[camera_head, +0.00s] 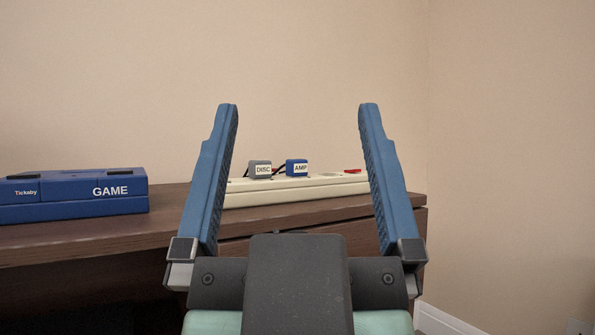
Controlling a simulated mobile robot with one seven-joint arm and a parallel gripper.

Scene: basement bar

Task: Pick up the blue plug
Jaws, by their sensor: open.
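The blue plug (291,168) carries a white label reading AMP. It sits upright in the cream power strip (330,187) at the back of the dark wooden table. A grey plug (259,170) labelled DISC sits just left of it in the same strip. My gripper (298,105) is open and empty, its two blue fingers raised on either side of my view. Both plugs show in the gap between the fingers, apart from them and farther away. The right finger hides part of the strip.
A blue GAME box (73,197) lies on the table (130,229) at the left. A red switch (352,171) shows on the strip's right part. Dark cords run by the plugs. Walls stand behind and at the right; the table ends just right of the right finger.

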